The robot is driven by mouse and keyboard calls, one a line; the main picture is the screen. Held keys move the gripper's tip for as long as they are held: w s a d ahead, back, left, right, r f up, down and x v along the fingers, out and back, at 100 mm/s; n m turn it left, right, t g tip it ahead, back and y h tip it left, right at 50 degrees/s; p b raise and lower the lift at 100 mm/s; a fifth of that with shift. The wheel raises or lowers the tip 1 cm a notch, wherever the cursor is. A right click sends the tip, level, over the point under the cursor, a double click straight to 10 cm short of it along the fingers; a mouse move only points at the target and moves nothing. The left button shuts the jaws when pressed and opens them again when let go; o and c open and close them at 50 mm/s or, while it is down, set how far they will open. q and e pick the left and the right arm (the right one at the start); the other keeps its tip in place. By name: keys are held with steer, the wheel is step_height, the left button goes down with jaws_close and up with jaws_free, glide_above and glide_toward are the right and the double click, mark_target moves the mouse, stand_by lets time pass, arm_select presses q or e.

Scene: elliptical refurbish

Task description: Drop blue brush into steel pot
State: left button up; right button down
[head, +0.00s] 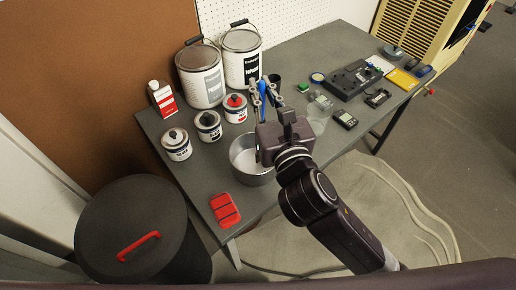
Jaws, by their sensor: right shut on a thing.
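The steel pot (252,174) is a grey, open, round pot on the table, left of the middle of the head view. My right arm comes in from the lower right, and its wrist covers the pot's right side. My right gripper (264,92) is past the pot's far side, with its fingers shut on the blue brush (263,87). The brush shows as a narrow blue strip between the fingers; its lower part is hidden. My left gripper is not in the head view.
Two large paint cans (201,76) and several small cans (208,125) stand behind and left of the pot. A red object (225,209) lies at the near edge of the table (175,180). A black case (352,80) and small devices are at right. A black bin (130,225) stands lower left.

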step_height(320, 180, down, 8)
steer(key=shift+w+d+f+b, duration=0.1)
steer(key=shift+f+b, duration=0.05)
steer(key=shift+b, duration=0.85)
step_height(320, 180, down, 4)
steer(key=shift+r+b, duration=0.1)
steer(key=shift+b, duration=0.55)
steer(key=shift+f, duration=0.3)
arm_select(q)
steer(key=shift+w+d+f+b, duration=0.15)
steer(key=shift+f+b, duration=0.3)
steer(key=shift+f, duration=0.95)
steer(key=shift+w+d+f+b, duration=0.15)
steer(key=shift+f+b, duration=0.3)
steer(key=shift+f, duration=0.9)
arm_select(e)
steer(key=shift+f, duration=2.05)
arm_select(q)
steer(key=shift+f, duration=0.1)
arm_select(e)
steer(key=shift+f, duration=0.1)
